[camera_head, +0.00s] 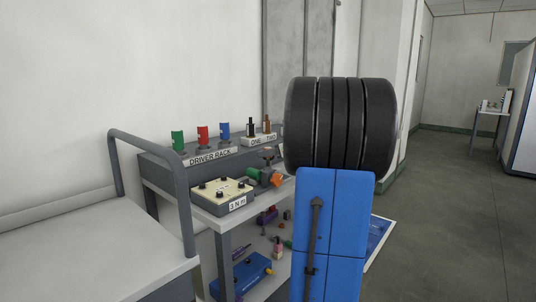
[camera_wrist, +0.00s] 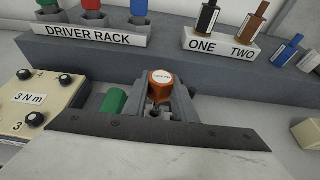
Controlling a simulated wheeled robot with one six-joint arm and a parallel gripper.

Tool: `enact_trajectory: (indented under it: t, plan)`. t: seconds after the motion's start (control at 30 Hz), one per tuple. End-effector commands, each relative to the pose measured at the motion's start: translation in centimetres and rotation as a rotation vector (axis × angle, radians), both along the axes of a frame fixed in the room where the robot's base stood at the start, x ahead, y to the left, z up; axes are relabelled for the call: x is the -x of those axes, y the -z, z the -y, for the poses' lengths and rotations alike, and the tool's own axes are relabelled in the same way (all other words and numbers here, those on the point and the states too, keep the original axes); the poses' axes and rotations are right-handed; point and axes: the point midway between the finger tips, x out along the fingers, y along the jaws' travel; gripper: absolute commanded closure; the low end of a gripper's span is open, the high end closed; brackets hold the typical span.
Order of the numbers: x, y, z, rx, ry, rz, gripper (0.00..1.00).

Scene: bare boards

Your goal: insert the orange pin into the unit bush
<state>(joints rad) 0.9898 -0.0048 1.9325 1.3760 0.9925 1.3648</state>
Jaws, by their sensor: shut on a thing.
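The orange pin (camera_wrist: 161,86) shows in the wrist view as an orange cap with a white label on top, at the middle of the picture. My gripper (camera_wrist: 163,100) is shut on it, with a grey finger on either side. The pin's lower end is hidden by the fingers, and I cannot tell what it touches. A green cylinder (camera_wrist: 113,102) is just left of the fingers. In the head view an orange part (camera_head: 277,180) and a green part (camera_head: 255,175) show beside my arm. I cannot make out the unit bush in either view.
The driver rack (camera_wrist: 95,38) with green, red and blue drivers stands behind. Posts ONE and TWO (camera_wrist: 218,45) are at its right. The cream 3 N m box (camera_wrist: 30,100) is left. A lower shelf holds a blue box (camera_head: 241,272). A grey cart (camera_head: 90,240) stands left.

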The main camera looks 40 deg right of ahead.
Motion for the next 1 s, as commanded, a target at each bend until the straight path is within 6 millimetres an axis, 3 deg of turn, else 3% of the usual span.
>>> enact_trajectory:
  t: [1.0]
  plan:
    - [0.0, 1.1, 0.0, 0.000, 0.000, 0.001, 1.00]
